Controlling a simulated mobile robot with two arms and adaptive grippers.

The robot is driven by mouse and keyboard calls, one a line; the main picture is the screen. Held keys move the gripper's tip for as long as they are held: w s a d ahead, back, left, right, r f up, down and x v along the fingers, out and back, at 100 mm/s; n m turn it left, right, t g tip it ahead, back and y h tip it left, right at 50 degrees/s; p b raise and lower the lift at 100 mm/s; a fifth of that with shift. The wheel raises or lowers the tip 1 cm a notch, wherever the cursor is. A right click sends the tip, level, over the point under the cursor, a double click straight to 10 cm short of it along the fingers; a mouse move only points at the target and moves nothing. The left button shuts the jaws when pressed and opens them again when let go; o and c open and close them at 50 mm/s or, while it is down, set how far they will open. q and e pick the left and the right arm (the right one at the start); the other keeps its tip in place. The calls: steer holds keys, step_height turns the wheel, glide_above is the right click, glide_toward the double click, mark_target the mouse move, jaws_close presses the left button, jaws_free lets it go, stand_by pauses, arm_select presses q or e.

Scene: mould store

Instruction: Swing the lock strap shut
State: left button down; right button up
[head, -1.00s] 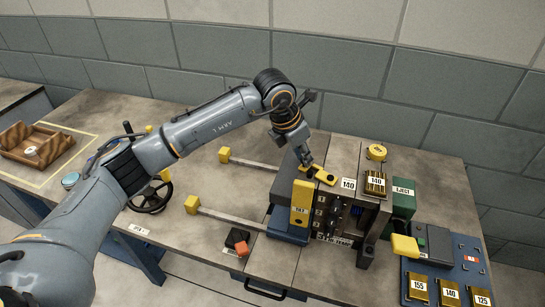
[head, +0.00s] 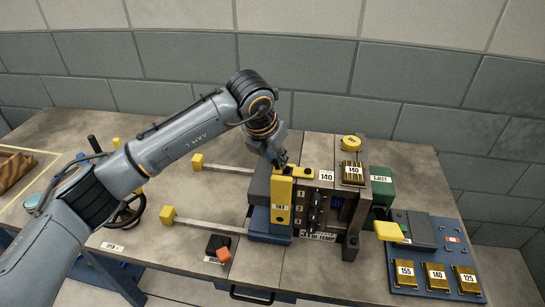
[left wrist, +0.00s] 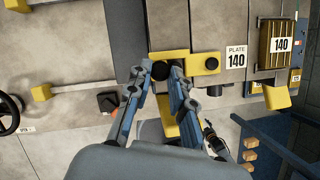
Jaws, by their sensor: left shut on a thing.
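The lock strap (head: 302,172) is a yellow bar with a dark round pin, lying on top of the mould block beside the label reading 140. In the left wrist view the strap (left wrist: 205,63) runs left to right, with a dark pin near its right end. My left gripper (head: 278,164) is at the strap's left end. In the left wrist view its fingers (left wrist: 163,75) are shut around a dark round knob there, and they hide part of the strap. A labelled yellow upright (head: 281,208) stands just in front.
Two rods with yellow ends (head: 167,213) reach left from the mould. A handwheel (head: 125,211) is at the left and an orange-red switch (head: 223,255) in front. A green box (head: 381,186) and a blue board with brass plates (head: 420,254) stand at the right.

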arm_select(q)
steer(key=shift+s+f, duration=0.1)
steer(key=shift+f, duration=0.05)
steer(key=c, duration=1.2)
jaws_free()
steer(key=shift+o, duration=0.2)
steer(key=shift+r, duration=0.2)
steer(key=shift+r, duration=0.3)
steer(key=v, duration=1.1)
steer(key=shift+a, duration=0.1)
